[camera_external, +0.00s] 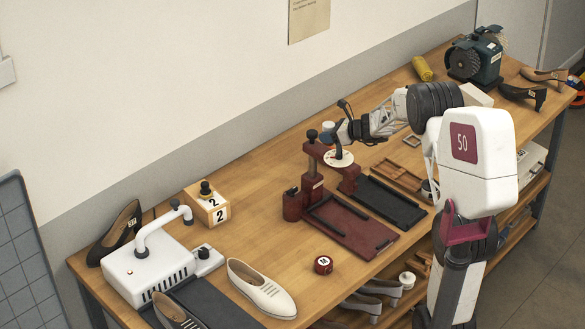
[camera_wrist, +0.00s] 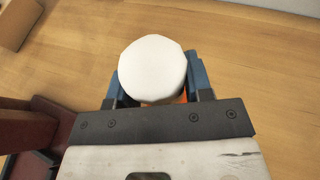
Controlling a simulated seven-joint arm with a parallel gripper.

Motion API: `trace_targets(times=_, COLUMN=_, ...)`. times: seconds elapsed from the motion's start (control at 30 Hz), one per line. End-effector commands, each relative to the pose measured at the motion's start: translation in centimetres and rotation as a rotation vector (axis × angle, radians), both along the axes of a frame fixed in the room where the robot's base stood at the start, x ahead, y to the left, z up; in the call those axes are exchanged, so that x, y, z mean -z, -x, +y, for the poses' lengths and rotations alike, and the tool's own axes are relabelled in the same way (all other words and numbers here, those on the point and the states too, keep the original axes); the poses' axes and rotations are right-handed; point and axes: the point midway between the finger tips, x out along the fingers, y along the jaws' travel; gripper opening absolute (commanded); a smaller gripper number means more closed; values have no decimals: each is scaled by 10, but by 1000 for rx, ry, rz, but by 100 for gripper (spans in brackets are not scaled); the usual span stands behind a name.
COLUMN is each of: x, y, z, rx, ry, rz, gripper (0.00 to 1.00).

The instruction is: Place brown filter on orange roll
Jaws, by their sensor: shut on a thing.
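My gripper (camera_external: 335,134) is over the table, above and beside the dark red press (camera_external: 316,158). In the wrist view, its blue fingers (camera_wrist: 155,82) are shut on a white round-topped thing (camera_wrist: 152,62). A small patch of orange shows beneath that thing, between the fingers; I cannot tell what it belongs to. I cannot make out a brown filter. I cannot single out an orange roll either; a yellow roll (camera_external: 422,68) lies at the far back of the table.
A white dial (camera_external: 339,158) is on the press, close below my gripper. A dark red tray (camera_external: 350,229) and a black tray (camera_external: 388,204) lie in front.

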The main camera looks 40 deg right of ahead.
Motion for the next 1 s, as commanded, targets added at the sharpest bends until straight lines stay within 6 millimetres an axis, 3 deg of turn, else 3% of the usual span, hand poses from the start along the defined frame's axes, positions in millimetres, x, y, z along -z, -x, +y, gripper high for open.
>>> trace_targets(times=0.3, x=2, y=0, z=0, rx=0, ry=0, rz=0, gripper=22)
trace_targets(times=0.7, x=35, y=0, z=0, rx=0, ry=1, rz=0, gripper=22)
trace_targets(times=1.0, x=35, y=0, z=0, rx=0, ry=0, rz=0, gripper=22)
